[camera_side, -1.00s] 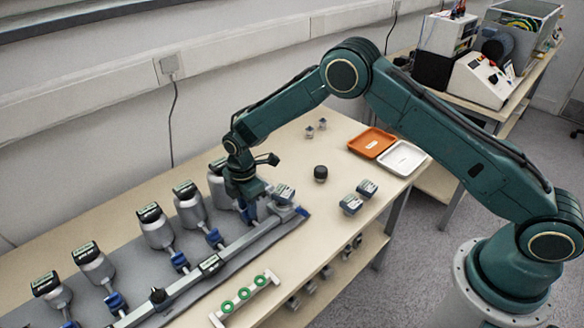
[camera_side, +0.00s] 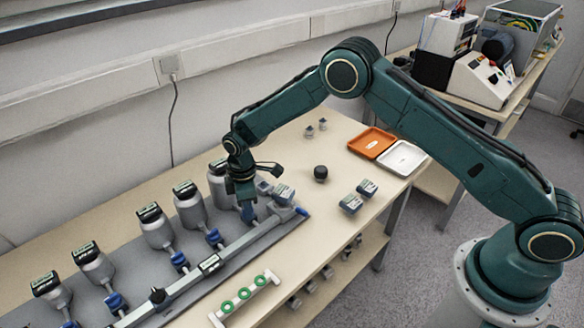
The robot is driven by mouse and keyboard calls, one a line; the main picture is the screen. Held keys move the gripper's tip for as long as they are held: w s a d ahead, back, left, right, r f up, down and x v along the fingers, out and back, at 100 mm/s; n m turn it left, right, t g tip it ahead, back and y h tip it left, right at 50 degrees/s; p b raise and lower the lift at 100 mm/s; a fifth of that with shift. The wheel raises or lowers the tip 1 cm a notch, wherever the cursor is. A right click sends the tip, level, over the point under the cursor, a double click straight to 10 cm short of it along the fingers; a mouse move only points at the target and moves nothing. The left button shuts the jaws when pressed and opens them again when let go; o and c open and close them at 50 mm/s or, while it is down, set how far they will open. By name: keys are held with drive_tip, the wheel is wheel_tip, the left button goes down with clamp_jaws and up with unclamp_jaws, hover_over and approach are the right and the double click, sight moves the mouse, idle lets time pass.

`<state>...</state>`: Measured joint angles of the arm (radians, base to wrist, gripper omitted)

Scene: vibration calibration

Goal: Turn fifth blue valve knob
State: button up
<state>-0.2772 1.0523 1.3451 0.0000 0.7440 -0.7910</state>
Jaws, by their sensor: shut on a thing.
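A row of grey sensor cylinders with dark-labelled tops stands along a grey mat, each with a blue valve knob in front. Blue knobs show at the near left (camera_side: 116,302), then (camera_side: 179,260) and (camera_side: 214,237) further along the row. My gripper (camera_side: 246,208) points down at the far end of the row and is shut on a blue valve knob (camera_side: 249,212). The knob is mostly hidden by the fingers. The cylinder (camera_side: 220,184) beside my gripper is partly covered by it.
A grey rail (camera_side: 210,264) runs in front of the knobs. A holder with green rings (camera_side: 245,293), a black knob (camera_side: 320,173), small boxed modules (camera_side: 351,203), an orange tray (camera_side: 371,142) and a white tray (camera_side: 401,158) share the bench.

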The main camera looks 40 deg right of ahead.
drive_tip(key=m, duration=1.2)
idle(0.5)
drive_tip(key=o, duration=1)
drive_tip(key=shift+c, duration=0.2)
drive_tip(key=shift+r, duration=0.15)
wheel_tip(320, 180, up, 14)
drive_tip(key=shift+f, duration=0.2)
